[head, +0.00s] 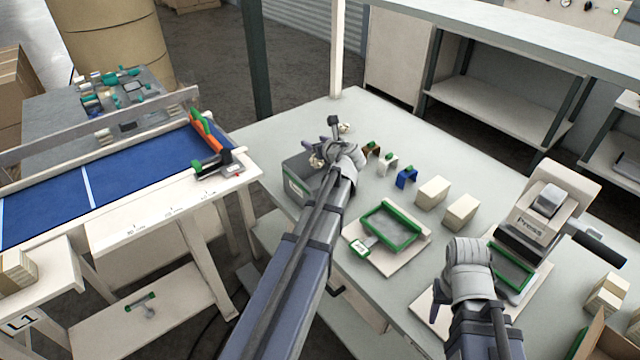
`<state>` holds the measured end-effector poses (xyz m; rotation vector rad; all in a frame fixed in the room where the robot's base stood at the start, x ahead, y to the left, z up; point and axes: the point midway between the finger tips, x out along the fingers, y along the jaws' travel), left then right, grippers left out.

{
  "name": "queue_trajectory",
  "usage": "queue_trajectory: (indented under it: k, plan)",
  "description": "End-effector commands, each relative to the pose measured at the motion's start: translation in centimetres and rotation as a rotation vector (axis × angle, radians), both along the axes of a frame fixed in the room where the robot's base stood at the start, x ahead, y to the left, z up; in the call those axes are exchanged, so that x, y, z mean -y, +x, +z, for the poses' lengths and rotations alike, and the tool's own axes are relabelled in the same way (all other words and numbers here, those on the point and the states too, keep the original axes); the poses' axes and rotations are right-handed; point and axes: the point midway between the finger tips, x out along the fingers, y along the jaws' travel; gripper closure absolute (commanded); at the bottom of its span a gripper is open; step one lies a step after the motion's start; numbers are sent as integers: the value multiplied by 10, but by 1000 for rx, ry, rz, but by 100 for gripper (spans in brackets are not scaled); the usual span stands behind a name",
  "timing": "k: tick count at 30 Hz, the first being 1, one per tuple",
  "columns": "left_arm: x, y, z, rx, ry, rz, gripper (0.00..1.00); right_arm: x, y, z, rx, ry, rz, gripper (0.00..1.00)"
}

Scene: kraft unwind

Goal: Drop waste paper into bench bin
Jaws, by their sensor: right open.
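A grey bin (294,172) with a green-and-white label stands at the left edge of the bench, partly hidden behind my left arm. My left gripper (327,142) is over the bin's far right side. Small crumpled beige waste paper (344,128) shows at its far finger, and another beige bit (316,161) shows by the near finger at the bin. I cannot tell whether the jaws grip the paper. My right gripper (468,298) is open, low over the front of the bench by the press, with no paper visible at it.
The bench (400,140) holds a green-framed tray (392,228), small coloured blocks (406,177), cream blocks (432,191) and a press (545,215) at right. A blue-topped cutting table (110,190) stands left, across a gap. The bench's far end is clear.

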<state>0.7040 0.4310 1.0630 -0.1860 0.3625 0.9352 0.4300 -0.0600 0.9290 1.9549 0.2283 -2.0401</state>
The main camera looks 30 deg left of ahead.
Motion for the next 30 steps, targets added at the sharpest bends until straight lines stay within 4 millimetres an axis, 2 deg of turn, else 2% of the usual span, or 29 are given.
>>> queue_trajectory:
  k: [1, 6, 15, 24, 30]
  plan:
    - [0, 0, 0, 0, 0, 0, 31, 0, 0, 0, 0, 0, 0, 50]
    - [0, 0, 0, 0, 0, 0, 14, 0, 0, 0, 0, 0, 0, 50]
    - [4, -3, 3, 0, 0, -1, 14, 0, 0, 3, 0, 0, 0, 50]
    - [39, -29, 23, 0, 0, -3, 14, 0, 0, 23, 0, 0, 0, 50]
    - [55, -40, 29, 0, 0, -2, 14, 0, 0, 29, 0, 0, 0, 50]
